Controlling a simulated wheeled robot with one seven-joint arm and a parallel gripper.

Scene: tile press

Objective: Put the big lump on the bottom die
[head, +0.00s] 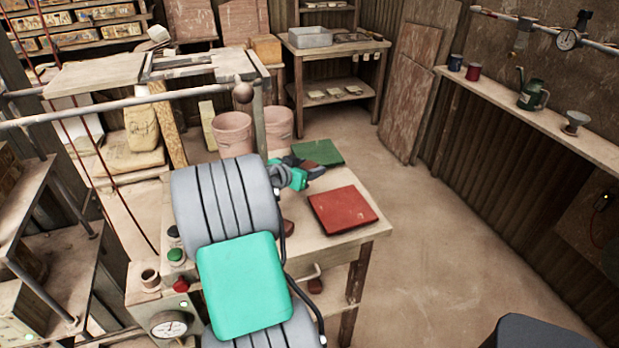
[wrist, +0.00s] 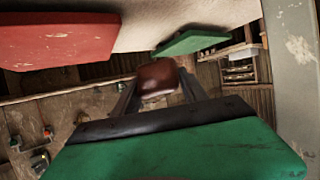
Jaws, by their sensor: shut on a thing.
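My gripper (head: 312,168) is shut on a reddish-brown lump (wrist: 158,78), which shows between the two fingers in the wrist view. In the head view this lump (head: 326,153) shows small and dark, in front of the green board. Another reddish-brown lump (head: 288,228) shows partly on the bench, mostly hidden behind my arm. The frames do not let me compare the two sizes well. I cannot make out the bottom die; my arm covers much of the press side of the bench.
A red board (head: 343,209) and a green board (head: 318,152) lie on the wooden bench (head: 372,233). Two pinkish buckets (head: 233,133) stand behind it. A gauge (head: 169,325) and buttons are at the bench's left. The floor to the right is clear.

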